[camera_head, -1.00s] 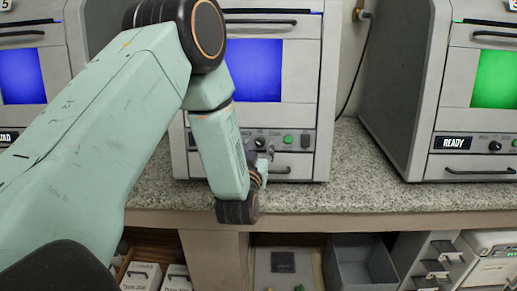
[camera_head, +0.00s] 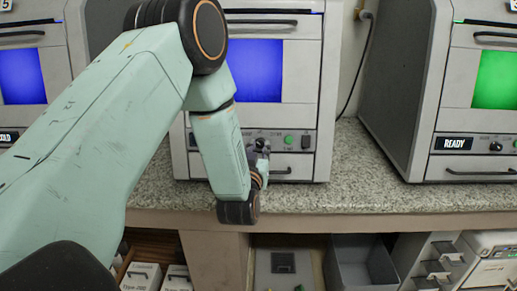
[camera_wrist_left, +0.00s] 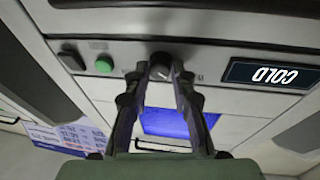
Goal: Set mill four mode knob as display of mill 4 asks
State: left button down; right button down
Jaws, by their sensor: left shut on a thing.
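The middle mill (camera_head: 309,100) has a blue window and a control panel under it. Its number does not show. In the left wrist view its display (camera_wrist_left: 275,75) reads COLD, upside down. The dark round mode knob (camera_wrist_left: 161,64) sits beside that display, with its pointer mark partly hidden by the fingers. My left gripper (camera_wrist_left: 160,78) is shut on the knob, one finger at each side. In the head view the left gripper (camera_head: 262,153) is small at the panel, and my arm covers the display. My right gripper is not in view.
A green button (camera_head: 289,140) and a dark switch (camera_head: 306,141) are right of the knob. The handle (camera_head: 295,170) of a lower drawer is close below. A mill with a green window (camera_head: 494,80) and a READY display (camera_head: 453,143) stands right. Speckled counter (camera_head: 345,190) is free in front.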

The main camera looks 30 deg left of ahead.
pick_arm(q)
jog(key=shift+n+y+b, duration=0.45)
jog(key=shift+n+y, duration=0.05)
jog(key=shift+n, duration=0.7)
jog(key=c, duration=1.1)
grip_release()
jog(key=shift+w, duration=0.1)
jog(key=shift+d, duration=0.1)
jog(key=v, duration=1.2)
